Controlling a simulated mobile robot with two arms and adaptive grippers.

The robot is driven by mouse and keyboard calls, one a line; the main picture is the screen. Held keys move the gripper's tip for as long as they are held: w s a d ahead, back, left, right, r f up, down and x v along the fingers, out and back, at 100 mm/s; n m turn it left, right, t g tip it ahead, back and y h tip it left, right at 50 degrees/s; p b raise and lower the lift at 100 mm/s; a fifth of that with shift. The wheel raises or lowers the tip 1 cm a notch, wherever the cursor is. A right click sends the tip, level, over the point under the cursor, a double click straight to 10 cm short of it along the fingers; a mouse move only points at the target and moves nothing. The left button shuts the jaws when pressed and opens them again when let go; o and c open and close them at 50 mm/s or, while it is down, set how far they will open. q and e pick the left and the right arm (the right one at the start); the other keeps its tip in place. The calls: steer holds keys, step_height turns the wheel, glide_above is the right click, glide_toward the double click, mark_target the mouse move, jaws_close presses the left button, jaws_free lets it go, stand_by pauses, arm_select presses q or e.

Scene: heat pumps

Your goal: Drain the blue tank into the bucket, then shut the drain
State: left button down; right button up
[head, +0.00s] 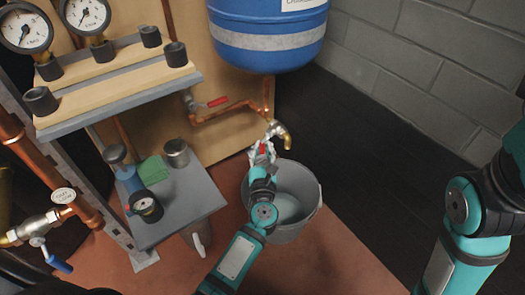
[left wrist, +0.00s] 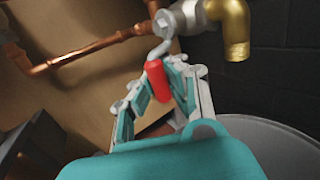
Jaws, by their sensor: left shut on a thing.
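The blue tank (head: 265,45) with a grey band hangs at the top of the head view. Below it, a copper pipe leads to the drain tap with a brass spout (head: 284,138), which is large in the left wrist view (left wrist: 236,32). My left gripper (head: 262,154) is shut on the drain's red handle (left wrist: 157,80), which sits between its fingers. No stream shows below the spout. The grey bucket (head: 312,208) stands on the floor under the tap, partly hidden by my left arm. Its inside bottom looks pale; I cannot tell the water level. My right gripper is out of view.
Pressure gauges (head: 27,30) stand upper left. Dark wall lies right of the bucket.

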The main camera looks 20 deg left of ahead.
arm_select(q)
steer(key=c, duration=1.3)
jaws_free()
steer(key=shift+o, duration=0.2)
steer(key=shift+s, duration=0.1)
steer(key=v, duration=1.2)
